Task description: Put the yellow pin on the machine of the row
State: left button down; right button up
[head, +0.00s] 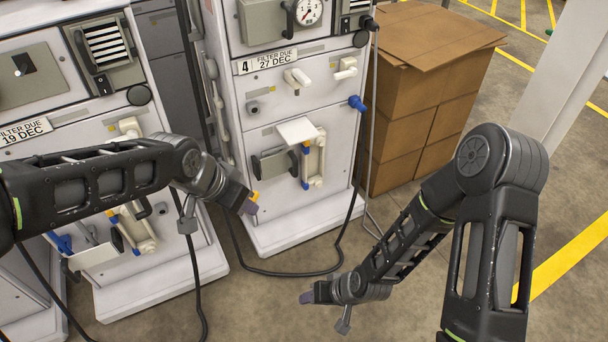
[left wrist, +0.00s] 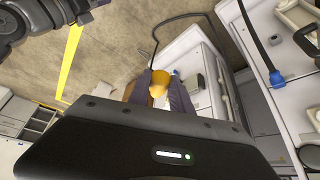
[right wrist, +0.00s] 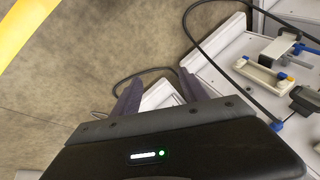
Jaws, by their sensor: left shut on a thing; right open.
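The yellow pin (head: 255,196) is held at the tip of my left gripper (head: 247,203), in front of the machine labelled 4, filter due 27 Dec (head: 285,90). In the left wrist view the pin's rounded yellow head (left wrist: 159,82) shows between the two purple fingers; part of the pin is hidden. A second machine (head: 50,100), labelled filter due 19 Dec, stands to the left, partly behind my left arm. My right gripper (head: 306,298) is low over the floor, before the machines; in the right wrist view its fingers (right wrist: 160,95) are apart and empty.
Stacked cardboard boxes (head: 425,90) stand right of machine 4. A black cable (head: 290,273) loops over the floor in front of it. Open floor lies to the right.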

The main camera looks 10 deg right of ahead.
jog(key=w+r+n+t+y, duration=0.2)
jog(key=w+r+n+t, duration=0.3)
jog(key=w+r, duration=0.65)
jog(key=w+r+n+t+y, duration=0.2)
jog(key=w+r+n, duration=0.55)
jog(key=r, duration=0.65)
notch_tip(320, 180, up, 12)
jog(key=s+a+n+g+y, duration=0.2)
jog(key=n+g+y, duration=0.15)
jog(key=n, duration=0.75)
jog(key=s+d+f+n+g, duration=0.1)
jog(key=s+f+n+g, duration=0.1)
jog(key=s+n+g, duration=0.2)
jog(key=s+n, duration=0.2)
jog(key=n, duration=0.1)
jog(key=shift+s+d+f, duration=0.2)
jog(key=shift+s, duration=0.2)
jog(key=shift+n+h, duration=0.25)
